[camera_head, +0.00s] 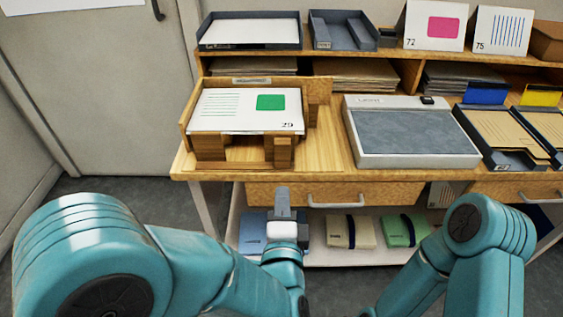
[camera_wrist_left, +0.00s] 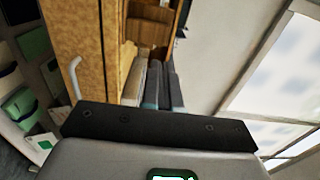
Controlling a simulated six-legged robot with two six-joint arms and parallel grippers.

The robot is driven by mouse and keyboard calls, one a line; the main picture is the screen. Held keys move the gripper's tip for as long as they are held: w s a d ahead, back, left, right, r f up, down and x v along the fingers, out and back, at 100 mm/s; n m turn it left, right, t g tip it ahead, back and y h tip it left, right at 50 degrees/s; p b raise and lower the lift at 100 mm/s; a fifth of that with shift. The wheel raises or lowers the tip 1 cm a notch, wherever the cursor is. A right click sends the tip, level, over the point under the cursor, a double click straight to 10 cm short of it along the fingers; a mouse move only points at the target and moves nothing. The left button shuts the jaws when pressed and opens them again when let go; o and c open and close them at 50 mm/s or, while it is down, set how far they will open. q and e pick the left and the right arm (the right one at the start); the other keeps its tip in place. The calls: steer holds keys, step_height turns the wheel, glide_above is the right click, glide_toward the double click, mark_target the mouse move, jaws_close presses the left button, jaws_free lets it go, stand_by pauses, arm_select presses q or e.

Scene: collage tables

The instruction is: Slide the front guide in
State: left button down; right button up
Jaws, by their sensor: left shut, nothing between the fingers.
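A wooden paper tray (camera_head: 187,112) stands at the left end of the table. A white sheet (camera_head: 230,112) with a green block and the number 29 lies in it. A small upright wooden piece (camera_head: 283,153) stands at the tray's front right and looks like the front guide; a wider wooden block (camera_head: 210,147) stands at its front left. My left gripper (camera_head: 282,192) is shut and empty, pointing away from me, in front of the table edge and apart from the tray. My right arm shows at the right, but its gripper does not.
A grey-topped machine (camera_head: 412,135) stands right of the tray. Below the tabletop is a drawer with a pale handle (camera_head: 336,201); it also shows in the left wrist view (camera_wrist_left: 74,76). Folded bundles (camera_head: 350,231) lie on the lower shelf. Bare tabletop (camera_head: 330,150) lies between tray and machine.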

mark_target(282, 149)
arm_select(q)
steer(key=w, duration=1.2)
steer(key=shift+b, duration=0.4)
arm_select(e)
steer(key=shift+w+f, duration=0.15)
steer(key=shift+f, duration=0.3)
